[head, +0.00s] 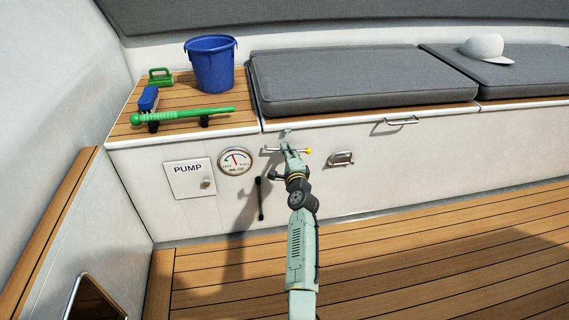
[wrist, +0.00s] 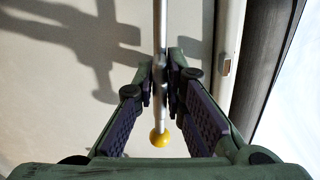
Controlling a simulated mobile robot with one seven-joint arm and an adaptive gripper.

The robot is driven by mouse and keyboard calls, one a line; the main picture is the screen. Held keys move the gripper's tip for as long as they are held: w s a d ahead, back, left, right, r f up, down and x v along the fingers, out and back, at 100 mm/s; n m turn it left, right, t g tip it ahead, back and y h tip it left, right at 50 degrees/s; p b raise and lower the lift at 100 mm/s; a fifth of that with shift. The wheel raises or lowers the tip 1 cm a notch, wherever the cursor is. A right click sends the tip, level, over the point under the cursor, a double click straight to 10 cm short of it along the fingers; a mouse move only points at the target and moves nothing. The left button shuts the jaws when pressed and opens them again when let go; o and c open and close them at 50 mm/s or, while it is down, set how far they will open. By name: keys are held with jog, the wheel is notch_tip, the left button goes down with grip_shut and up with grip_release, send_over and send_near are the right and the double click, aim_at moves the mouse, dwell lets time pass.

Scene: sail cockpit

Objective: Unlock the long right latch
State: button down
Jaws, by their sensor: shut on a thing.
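The long latch is a thin metal rod (wrist: 160,25) with a yellow ball (wrist: 159,138) at one end. In the head view the yellow ball (head: 308,151) shows just right of my gripper (head: 291,148), against the white front of the bench. In the wrist view the rod passes between the fingertips of my gripper (wrist: 160,78), which are shut on it. The ball end lies on the near side of the fingertips, between the finger bases. My gripper partly hides the rod and its mount in the head view.
The bench front also carries a PUMP door (head: 188,180), a round gauge (head: 235,161), a dark vertical bar (head: 260,198), a metal latch (head: 341,158) and a pull handle (head: 401,121). A blue bucket (head: 210,65) and grey cushions (head: 360,80) sit on top. The wooden floor (head: 430,260) is clear.

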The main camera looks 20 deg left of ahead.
jog(key=shift+n, duration=0.6)
jog(key=shift+b, duration=0.3)
jog(key=c, duration=1.7)
grip_release()
